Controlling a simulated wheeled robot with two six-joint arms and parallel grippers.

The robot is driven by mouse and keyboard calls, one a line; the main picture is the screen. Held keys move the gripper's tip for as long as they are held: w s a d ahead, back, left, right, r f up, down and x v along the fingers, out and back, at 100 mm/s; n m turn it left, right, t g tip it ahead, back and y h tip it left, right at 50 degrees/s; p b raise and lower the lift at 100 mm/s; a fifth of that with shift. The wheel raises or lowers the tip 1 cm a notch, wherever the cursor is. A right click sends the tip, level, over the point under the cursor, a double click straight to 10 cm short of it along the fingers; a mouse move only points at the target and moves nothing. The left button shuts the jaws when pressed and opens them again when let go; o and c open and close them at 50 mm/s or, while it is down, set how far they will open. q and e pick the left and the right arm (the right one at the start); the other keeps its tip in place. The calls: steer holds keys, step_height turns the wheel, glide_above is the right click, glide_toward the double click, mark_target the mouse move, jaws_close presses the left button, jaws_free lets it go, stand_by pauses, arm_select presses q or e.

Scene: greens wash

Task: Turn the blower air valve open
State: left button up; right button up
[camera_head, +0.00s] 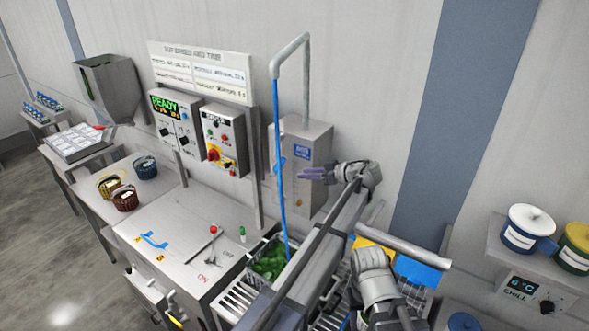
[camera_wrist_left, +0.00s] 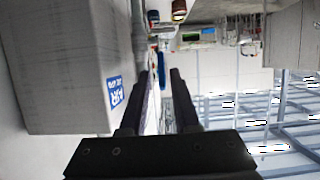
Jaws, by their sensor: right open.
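The blower box (camera_head: 312,140) is a grey cabinet on the wall with a blue air label. It fills the left of the left wrist view (camera_wrist_left: 70,60). A small blue part (camera_head: 281,163), likely the valve handle, shows at its left side. In the left wrist view a blue handle (camera_wrist_left: 161,80) appears beyond and between my fingertips, by a grey pipe. I cannot tell whether they touch. My left gripper (camera_head: 313,173) is in front of the box, pointing left, its fingers apart with nothing held. My right gripper (camera_head: 372,257) is lower right, its fingers mostly hidden.
A blue vertical line (camera_head: 281,170) drops from the overhead pipe (camera_head: 291,55) to a basket of greens (camera_head: 268,264). Control boxes (camera_head: 222,140) hang left. A steel counter (camera_head: 165,225) stands below. A shelf with lidded tubs (camera_head: 528,228) is at the right.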

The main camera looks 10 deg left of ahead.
arm_select(q)
steer(key=shift+s+d, duration=0.2)
steer(key=shift+d, duration=0.3)
steer(key=shift+s+d, duration=0.15)
steer(key=shift+d, duration=0.35)
steer(key=shift+c, duration=0.3)
